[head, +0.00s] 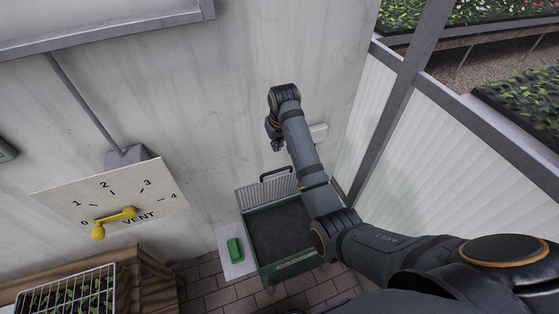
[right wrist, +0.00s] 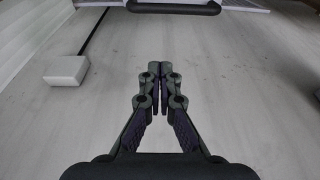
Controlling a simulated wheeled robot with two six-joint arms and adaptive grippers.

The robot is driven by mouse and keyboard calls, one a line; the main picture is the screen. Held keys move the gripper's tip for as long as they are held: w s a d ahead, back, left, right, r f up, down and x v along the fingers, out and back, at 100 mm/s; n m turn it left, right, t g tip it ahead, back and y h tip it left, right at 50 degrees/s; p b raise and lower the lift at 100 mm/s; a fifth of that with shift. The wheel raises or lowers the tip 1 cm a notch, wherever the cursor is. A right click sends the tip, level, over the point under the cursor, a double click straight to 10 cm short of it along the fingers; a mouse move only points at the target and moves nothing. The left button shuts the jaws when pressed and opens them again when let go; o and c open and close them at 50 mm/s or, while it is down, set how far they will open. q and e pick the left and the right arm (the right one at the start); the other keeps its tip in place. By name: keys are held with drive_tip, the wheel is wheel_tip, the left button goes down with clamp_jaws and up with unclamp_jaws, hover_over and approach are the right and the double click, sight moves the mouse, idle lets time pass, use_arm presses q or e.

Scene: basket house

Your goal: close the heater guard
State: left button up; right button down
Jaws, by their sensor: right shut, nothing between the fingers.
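The heater (head: 277,230) is a dark green box with a dark top, standing on the floor against the wall. Its guard (head: 258,194), a pale ribbed panel with a black handle (head: 276,174), stands raised at the back of the heater, partly hidden by my right arm. My right gripper (head: 277,146) is shut and empty near the wall, above the handle and apart from it. In the right wrist view the shut fingers (right wrist: 163,72) point toward the handle (right wrist: 172,7), which lies at the top edge with a gap between. My left gripper is not in view.
A white box (head: 318,132) is on the wall beside my right gripper. A vent dial (head: 165,192) with a yellow lever (head: 115,216) is at left. A green object (head: 235,250) lies on a pale slab left of the heater. Ribbed panels (head: 370,110) stand at right.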

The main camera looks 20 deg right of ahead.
drive_tip(key=s+f+p, duration=0.1)
drive_tip(key=f, duration=0.1)
drive_tip(key=f+p, duration=0.2)
drive_tip(key=s+f+p, duration=0.1)
drive_tip(key=f, duration=0.1)
drive_tip(key=shift+s+p, duration=0.3)
drive_tip(key=shift+p, duration=0.1)
drive_tip(key=shift+a+f, duration=0.1)
drive_tip(key=shift+w+f, duration=0.15)
drive_tip(key=shift+w, duration=0.05)
